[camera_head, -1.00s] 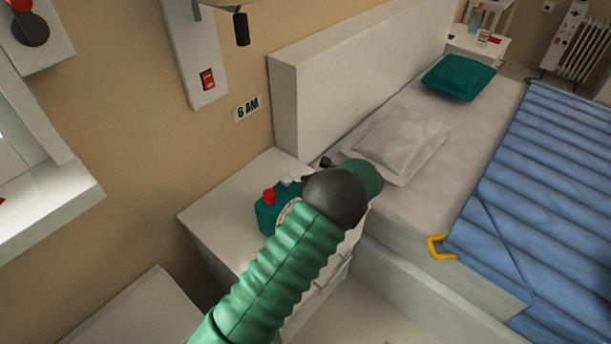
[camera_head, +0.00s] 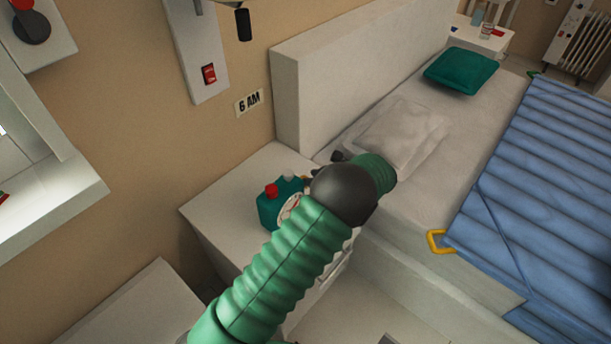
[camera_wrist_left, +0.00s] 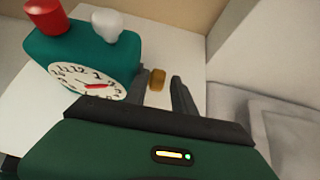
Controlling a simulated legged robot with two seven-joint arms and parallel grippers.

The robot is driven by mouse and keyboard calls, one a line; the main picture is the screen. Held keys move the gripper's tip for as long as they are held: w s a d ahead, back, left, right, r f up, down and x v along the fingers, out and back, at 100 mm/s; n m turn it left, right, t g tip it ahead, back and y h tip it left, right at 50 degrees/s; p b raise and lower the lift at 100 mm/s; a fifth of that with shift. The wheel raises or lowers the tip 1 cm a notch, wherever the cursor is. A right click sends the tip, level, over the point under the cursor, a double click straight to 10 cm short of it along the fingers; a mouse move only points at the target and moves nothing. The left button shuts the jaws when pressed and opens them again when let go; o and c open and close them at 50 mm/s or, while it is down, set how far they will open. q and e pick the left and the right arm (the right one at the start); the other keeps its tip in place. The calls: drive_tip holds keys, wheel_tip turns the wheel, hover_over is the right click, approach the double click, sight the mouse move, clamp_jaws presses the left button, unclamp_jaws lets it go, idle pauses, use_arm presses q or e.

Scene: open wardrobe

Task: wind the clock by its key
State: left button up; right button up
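The teal clock (camera_head: 270,209) stands on the white nightstand, with a red knob and a white knob on top. In the left wrist view the clock (camera_wrist_left: 120,58) is at upper left, its cream dial with a red hand partly cut off by my gripper. The brass key (camera_wrist_left: 157,79) sticks out at the clock's right side. My left gripper (camera_wrist_left: 160,77) is open, its two dark fingers apart with the key showing between them; contact is not visible. In the head view my left gripper (camera_head: 338,156) is small, right of the clock. My right gripper is not in view.
The nightstand top (camera_head: 225,195) is clear left of the clock. The bed's headboard (camera_head: 330,85) and pillow (camera_head: 400,135) are close to my left gripper.

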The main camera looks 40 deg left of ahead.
use_arm(q)
drive_tip(key=p+v, duration=0.2)
drive_tip(key=v, duration=1)
drive_tip(key=shift+d, duration=0.2)
